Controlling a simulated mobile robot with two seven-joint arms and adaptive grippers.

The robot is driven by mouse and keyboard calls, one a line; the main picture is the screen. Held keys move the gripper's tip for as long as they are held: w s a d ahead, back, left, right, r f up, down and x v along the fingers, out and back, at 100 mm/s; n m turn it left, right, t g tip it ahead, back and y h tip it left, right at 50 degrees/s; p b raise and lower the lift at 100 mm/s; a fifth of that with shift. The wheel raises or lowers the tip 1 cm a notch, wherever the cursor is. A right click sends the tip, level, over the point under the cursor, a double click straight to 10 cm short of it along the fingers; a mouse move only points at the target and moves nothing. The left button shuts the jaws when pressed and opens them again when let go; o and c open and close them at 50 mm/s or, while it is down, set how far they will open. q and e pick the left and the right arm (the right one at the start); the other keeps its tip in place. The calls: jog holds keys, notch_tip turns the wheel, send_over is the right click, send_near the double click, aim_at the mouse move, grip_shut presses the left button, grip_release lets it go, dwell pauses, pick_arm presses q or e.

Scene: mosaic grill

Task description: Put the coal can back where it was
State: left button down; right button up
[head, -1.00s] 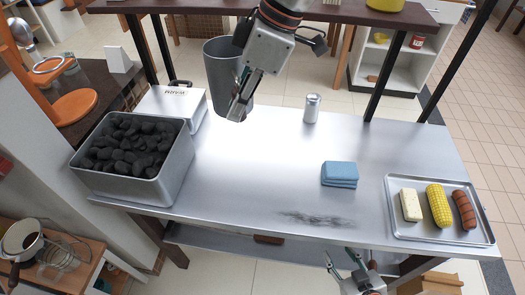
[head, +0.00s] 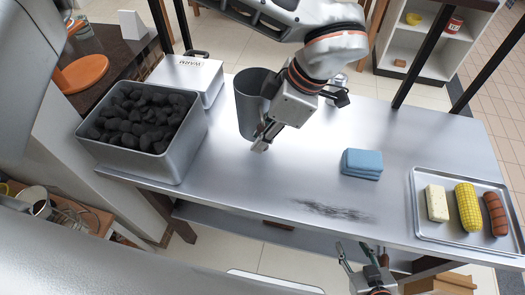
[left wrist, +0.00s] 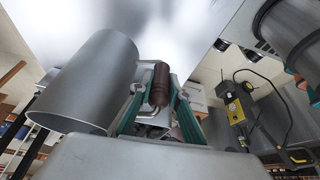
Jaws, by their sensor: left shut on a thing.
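The coal can (head: 246,108) is a grey, open-topped metal cylinder. In the head view it is upright at the table's back, right of the white box. My left gripper (head: 262,145) is at its near right side. In the left wrist view the can (left wrist: 85,80) is beside the green fingers, which are shut on its brown handle (left wrist: 159,85). I cannot tell whether its base touches the table. My right gripper (head: 359,257) is empty and looks open, below the table's front edge.
A coal-filled metal bin (head: 180,160) and a white box (head: 196,75) stand at left. A blue cloth stack (head: 361,164) lies right of centre. A tray (head: 460,240) holds food at right. A silver shaker (head: 338,81) is partly hidden behind my left arm.

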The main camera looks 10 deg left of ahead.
pick_arm(q)
jog(key=shift+f, duration=3.1)
jog(key=c, duration=1.9)
grip_release()
jog(key=v, duration=1.2)
